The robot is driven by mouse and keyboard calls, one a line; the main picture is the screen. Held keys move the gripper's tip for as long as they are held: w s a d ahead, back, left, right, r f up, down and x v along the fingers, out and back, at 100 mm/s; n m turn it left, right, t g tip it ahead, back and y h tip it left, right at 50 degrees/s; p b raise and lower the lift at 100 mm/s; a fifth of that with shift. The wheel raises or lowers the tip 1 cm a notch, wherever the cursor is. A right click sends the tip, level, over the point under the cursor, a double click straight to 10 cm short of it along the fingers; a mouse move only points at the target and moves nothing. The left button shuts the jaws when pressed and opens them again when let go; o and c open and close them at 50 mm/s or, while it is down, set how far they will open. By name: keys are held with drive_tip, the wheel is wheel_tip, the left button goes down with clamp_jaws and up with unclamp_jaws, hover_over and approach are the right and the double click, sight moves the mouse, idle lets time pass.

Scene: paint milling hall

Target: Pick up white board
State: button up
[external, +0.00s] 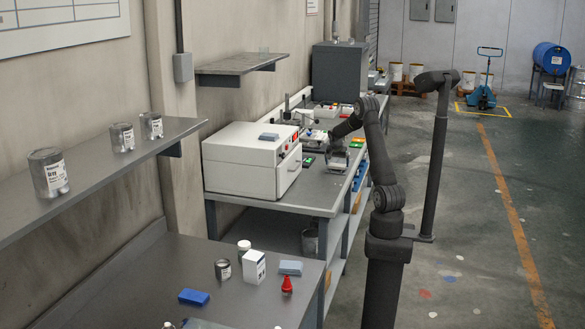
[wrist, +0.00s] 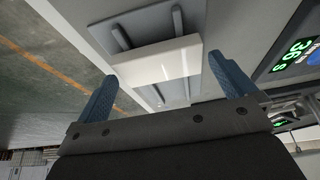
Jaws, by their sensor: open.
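A white board (wrist: 158,62) shows in the wrist view as a pale flat piece with a bright edge. My gripper (wrist: 165,84) is open, with one blue finger beyond each side of the board. The right finger is close to the board's right end, and the left finger is apart from its left end. I cannot tell whether either touches. In the external view my gripper (external: 338,158) is low over the far bench, right of a white box-shaped machine. I cannot make out the board clearly there.
The white machine (external: 250,162) stands left of my gripper on the bench. Small green and red items lie around it. A display with green digits (wrist: 297,53) is at the wrist view's right.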

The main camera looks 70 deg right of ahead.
drive_tip(key=shift+d+f, duration=0.2)
drive_tip(key=shift+f, duration=0.25)
drive_tip(key=c, duration=0.7)
drive_tip(key=shift+r, duration=0.1)
